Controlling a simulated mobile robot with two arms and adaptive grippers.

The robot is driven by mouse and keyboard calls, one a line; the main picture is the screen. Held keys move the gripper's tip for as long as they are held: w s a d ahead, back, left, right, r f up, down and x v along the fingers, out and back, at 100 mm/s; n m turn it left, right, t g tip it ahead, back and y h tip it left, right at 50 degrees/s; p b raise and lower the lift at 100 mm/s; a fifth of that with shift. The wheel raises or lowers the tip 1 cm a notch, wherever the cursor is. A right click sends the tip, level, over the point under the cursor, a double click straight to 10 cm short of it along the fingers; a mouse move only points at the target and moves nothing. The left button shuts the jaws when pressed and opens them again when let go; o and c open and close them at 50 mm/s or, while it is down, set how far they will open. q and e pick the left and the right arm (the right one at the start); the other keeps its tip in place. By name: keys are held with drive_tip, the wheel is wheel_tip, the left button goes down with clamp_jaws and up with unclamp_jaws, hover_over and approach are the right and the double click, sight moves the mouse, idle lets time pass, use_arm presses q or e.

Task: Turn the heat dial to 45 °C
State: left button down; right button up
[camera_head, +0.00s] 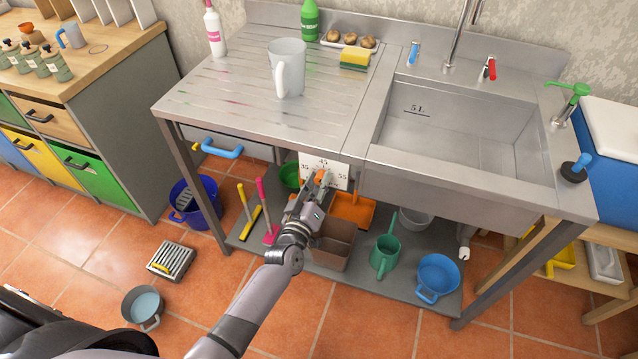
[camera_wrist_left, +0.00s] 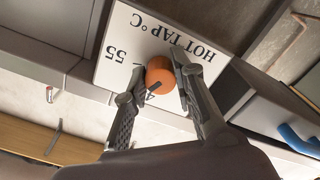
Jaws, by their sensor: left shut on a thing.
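The heat dial is a round orange knob (camera_wrist_left: 160,72) on a white panel (camera_wrist_left: 130,30) marked HOT TAP °C. In the wrist view the panel appears turned, with 55 readable and a 4 partly hidden beside the knob. A short dark mark on the knob's edge points roughly toward that 4. In the head view the panel (camera_head: 338,166) sits on the front of the sink unit and shows 35, 45 and 55. My left gripper (camera_head: 318,184) is at the panel, its two fingers (camera_wrist_left: 185,90) shut around the knob. My right gripper is not in view.
A drawer with a blue handle (camera_head: 218,150) is left of the panel. The sink (camera_head: 450,150) is above and right. Below, a shelf holds a brown bin (camera_head: 335,250), a green watering can (camera_head: 384,256) and a blue bucket (camera_head: 438,275). A grey pot (camera_head: 143,305) stands on the floor.

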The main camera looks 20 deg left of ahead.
use_arm(q)
drive_tip(key=shift+n+b, duration=0.4)
drive_tip(key=shift+n, duration=1.9)
drive_tip(key=c, duration=1.3)
unclamp_jaws()
drive_tip(key=s, duration=1.2)
drive_tip(key=shift+a, duration=0.2)
